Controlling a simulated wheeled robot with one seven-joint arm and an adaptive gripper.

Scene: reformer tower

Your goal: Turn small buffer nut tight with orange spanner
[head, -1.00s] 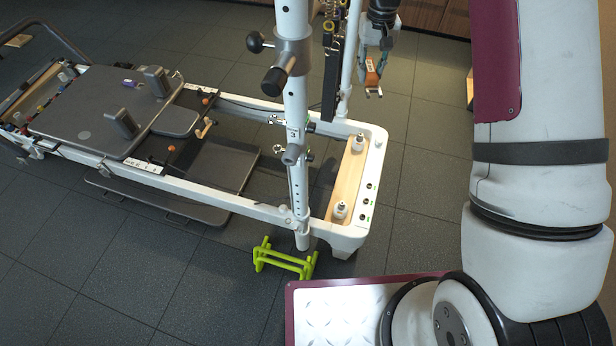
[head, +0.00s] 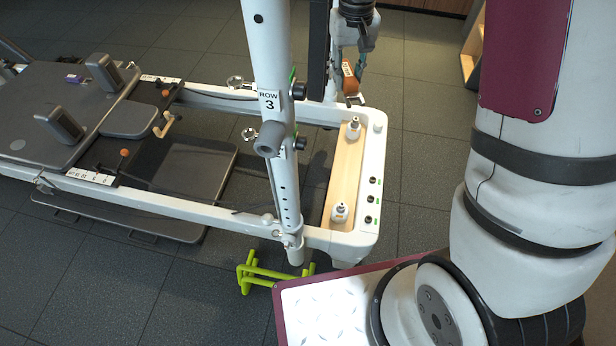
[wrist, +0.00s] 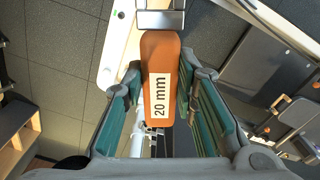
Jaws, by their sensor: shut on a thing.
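The orange spanner (head: 349,80) hangs below my gripper (head: 354,66), just beyond the far end of the white frame. In the wrist view its orange handle (wrist: 162,50), marked "20 mm", lies between the teal-padded fingers of my gripper (wrist: 160,85). My gripper is shut on this handle. The metal part of the spanner (wrist: 165,19) shows only partly at the top edge. Two white buffers with metal tops stand on the wooden strip, a far buffer (head: 352,130) and a near buffer (head: 340,212). I cannot tell which carries the small nut. The spanner is apart from both.
The white upright post (head: 268,90), marked "ROW 3", stands left of the buffers. The white frame (head: 372,165) surrounds the wooden strip (head: 346,175). A lime-green stand (head: 270,272) is on the floor in front. Floor right of the frame (head: 420,150) is clear.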

